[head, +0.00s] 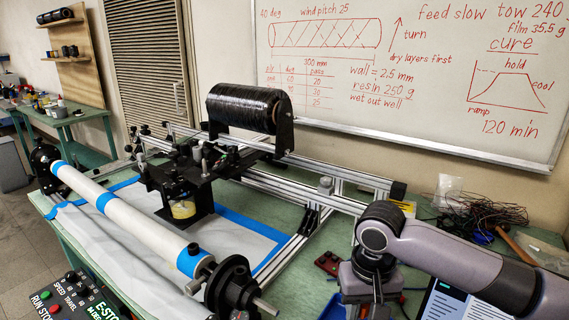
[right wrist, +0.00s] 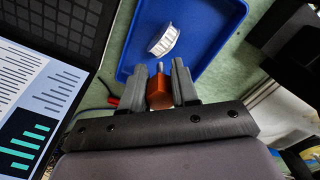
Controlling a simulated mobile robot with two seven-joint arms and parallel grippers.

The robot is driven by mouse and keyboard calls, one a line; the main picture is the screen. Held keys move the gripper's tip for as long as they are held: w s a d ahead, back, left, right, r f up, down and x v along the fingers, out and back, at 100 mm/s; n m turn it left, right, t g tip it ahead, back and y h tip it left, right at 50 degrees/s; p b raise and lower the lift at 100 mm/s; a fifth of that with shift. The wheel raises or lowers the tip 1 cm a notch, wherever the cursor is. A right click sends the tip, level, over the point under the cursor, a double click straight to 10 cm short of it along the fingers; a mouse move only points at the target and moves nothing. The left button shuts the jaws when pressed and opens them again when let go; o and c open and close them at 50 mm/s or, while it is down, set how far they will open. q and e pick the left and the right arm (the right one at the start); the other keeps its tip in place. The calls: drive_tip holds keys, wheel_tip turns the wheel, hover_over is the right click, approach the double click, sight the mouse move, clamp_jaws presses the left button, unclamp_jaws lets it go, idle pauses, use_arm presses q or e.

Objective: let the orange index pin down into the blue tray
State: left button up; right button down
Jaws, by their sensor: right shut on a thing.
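In the right wrist view the orange index pin (right wrist: 159,93) sits between the two grey fingers of my right gripper (right wrist: 169,72), which is shut on it. The pin's grey metal tip points away from the palm. Past the fingertips lies the blue tray (right wrist: 208,22), with a white ribbed piece (right wrist: 162,40) in it. The pin's tip overlaps the tray in the picture; I cannot tell its height above the floor of the tray. In the head view my right arm hides most of the tray (head: 332,307) and the pin. My left gripper is not in view.
A screen with text (right wrist: 35,95) lies left of the gripper, with a red-tipped lead (right wrist: 113,101) between. In the head view the winding machine with its white mandrel (head: 130,217) and black tow spool (head: 243,108) fills the bench's left and middle. Tangled wires (head: 487,212) lie right.

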drive_tip(key=c, duration=0.8)
unclamp_jaws()
wheel_tip(320, 180, up, 7)
drive_tip(key=shift+r, duration=0.1)
